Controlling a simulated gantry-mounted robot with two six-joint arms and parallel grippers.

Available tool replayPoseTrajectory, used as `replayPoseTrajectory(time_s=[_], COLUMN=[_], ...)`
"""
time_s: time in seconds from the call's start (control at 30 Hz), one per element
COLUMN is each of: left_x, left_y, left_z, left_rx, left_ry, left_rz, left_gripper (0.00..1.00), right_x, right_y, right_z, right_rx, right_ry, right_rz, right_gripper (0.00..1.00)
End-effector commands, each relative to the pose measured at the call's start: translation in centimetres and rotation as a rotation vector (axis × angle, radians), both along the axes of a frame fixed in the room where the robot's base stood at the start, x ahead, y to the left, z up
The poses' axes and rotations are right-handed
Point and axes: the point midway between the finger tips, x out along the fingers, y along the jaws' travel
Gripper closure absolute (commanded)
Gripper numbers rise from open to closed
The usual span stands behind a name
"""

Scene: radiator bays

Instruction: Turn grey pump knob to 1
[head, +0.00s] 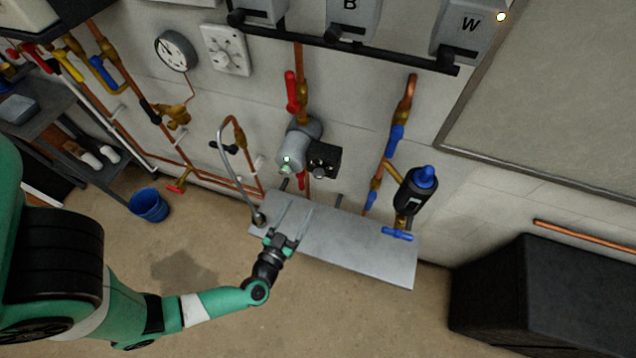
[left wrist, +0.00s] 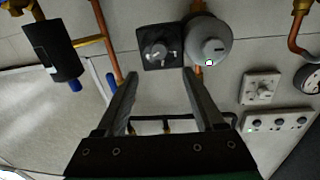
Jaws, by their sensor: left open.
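The grey pump (head: 291,151) sits on the wall pipe behind a metal shelf, with a small green light on its face. Beside it is a black box (head: 326,156) that carries the grey knob (head: 320,173). In the left wrist view the knob (left wrist: 157,54) shows on the black box, with the round pump body (left wrist: 209,40) to its right; the numbers are too small to read. My left gripper (head: 299,205) is open and empty, above the shelf and short of the knob. In the wrist view its fingers (left wrist: 161,72) spread either side below the knob, not touching it. My right gripper is not in view.
The metal shelf (head: 345,245) lies under the pump. A curved hose (head: 229,165) stands left of it. A black canister with a blue cap (head: 414,190) and a blue valve handle (head: 397,234) are to the right. A blue bucket (head: 148,205) is on the floor.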

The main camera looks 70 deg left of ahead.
Motion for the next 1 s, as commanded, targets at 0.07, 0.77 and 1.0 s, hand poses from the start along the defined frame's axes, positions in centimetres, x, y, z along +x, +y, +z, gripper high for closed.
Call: replayPoseTrajectory(time_s=[0.07, 0.77, 1.0], left_x=[0.5, 8.6, 8.6], left_y=[0.4, 7.7, 7.7], left_z=[0.0, 0.1, 0.1], left_rx=[0.0, 0.001, 0.001], left_ry=[-0.003, -0.002, -0.002], left_rz=[0.003, -0.001, -0.001], left_gripper=[0.3, 0.3, 0.37], right_x=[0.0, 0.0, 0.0], right_y=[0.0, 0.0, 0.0], right_z=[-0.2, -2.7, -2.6], right_rx=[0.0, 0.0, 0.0], right_ry=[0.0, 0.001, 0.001], right_rz=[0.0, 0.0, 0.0], right_gripper=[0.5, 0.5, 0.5])
